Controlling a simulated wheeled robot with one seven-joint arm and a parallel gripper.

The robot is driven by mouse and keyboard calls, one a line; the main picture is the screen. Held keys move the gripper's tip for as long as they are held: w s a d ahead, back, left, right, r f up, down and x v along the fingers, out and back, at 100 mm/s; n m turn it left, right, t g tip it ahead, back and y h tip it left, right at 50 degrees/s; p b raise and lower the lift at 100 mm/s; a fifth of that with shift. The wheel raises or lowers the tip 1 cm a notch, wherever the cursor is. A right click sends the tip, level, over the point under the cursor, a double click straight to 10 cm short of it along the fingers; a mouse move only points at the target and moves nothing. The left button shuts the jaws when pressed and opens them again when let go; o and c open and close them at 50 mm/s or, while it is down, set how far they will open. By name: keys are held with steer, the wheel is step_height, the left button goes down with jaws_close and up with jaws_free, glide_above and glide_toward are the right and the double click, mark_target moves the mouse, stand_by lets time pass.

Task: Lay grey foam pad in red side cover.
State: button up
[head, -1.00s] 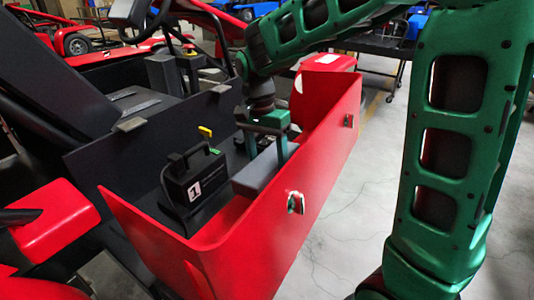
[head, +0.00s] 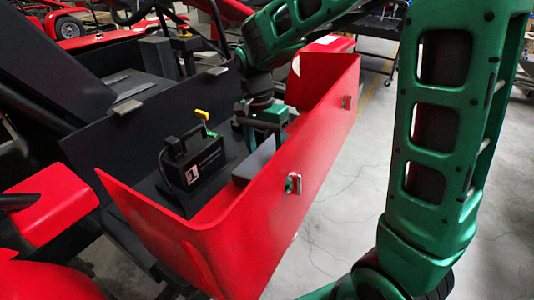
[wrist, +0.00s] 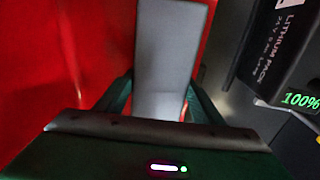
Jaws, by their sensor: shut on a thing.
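The grey foam pad (head: 254,160) is a flat slab inside the red side cover (head: 290,205), low between the cover's outer wall and a black battery pack. My gripper (head: 263,132) is over the pad's far part, inside the cover. In the wrist view the pad (wrist: 168,60) stretches away between my gripper's two fingers (wrist: 157,98), with the cover's red wall (wrist: 60,60) on its left. The gripper is shut on the pad. Whether the pad's underside touches the cover's floor is hidden.
The black battery pack (head: 193,163), with a handle and a yellow connector (head: 202,115), stands left of the pad; it also shows in the wrist view (wrist: 285,50). A dark panel (head: 130,140) bounds the left side. Metal latches (head: 292,183) sit on the outer wall.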

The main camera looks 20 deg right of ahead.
steer(key=o, duration=1.1)
steer(key=shift+o, duration=0.2)
step_height(320, 180, up, 11)
steer(key=w, duration=0.1)
steer(key=shift+w+a+f, duration=0.15)
steer(key=shift+a+f, duration=0.05)
steer(key=shift+a, duration=0.25)
